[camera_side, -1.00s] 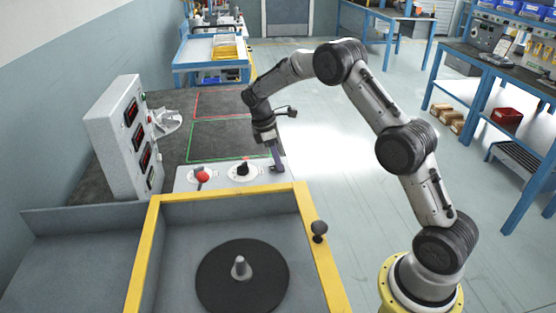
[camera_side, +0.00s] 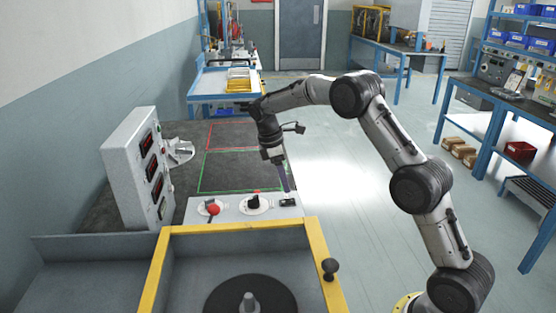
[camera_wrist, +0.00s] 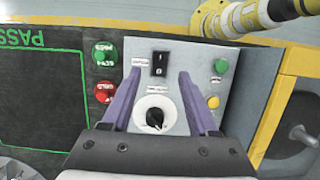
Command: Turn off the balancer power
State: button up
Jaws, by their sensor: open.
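A black rocker switch (camera_wrist: 160,64) with small white marks sits on the light grey control panel (camera_wrist: 137,88). In the side view the switch (camera_side: 288,201) is at the panel's right end. My gripper (camera_wrist: 160,74) has two purple fingers, spread apart and empty, with one on each side of the switch in the wrist view. In the side view my gripper (camera_side: 288,190) points down just above the switch; I cannot tell whether it touches. Which side of the rocker is pressed is not clear.
A white dial with a black pointer (camera_wrist: 154,114) is beside the switch. A red knob (camera_side: 213,209) stands at the panel's left. A yellow-framed bin (camera_side: 322,262) is in front.

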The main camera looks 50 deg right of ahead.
jog(key=v, duration=0.8)
jog(key=s+a+r+t, duration=0.25)
jog(key=s+r, duration=0.25)
jog(key=r, duration=0.7)
jog(key=s+a+r+t, duration=0.1)
jog(key=s+a+r, duration=0.15)
jog(key=s, duration=0.35)
jog(key=s+a+r+t, duration=0.1)
jog(key=s+a+r, duration=0.15)
jog(key=s, duration=0.25)
jog(key=s+a+f+m+t+y, duration=0.1)
jog(key=s+a+f+m+t, duration=0.15)
jog(key=s, duration=0.85)
jog(key=s+a+f+m+y, duration=0.1)
jog(key=s+a+f+m, duration=0.1)
jog(key=s+f+m, duration=0.4)
notch_tip(320, 180, down, 3)
jog(key=shift+s+a+f+t, duration=0.2)
jog(key=shift+s+a+t, duration=0.1)
jog(key=shift+s+t, duration=0.15)
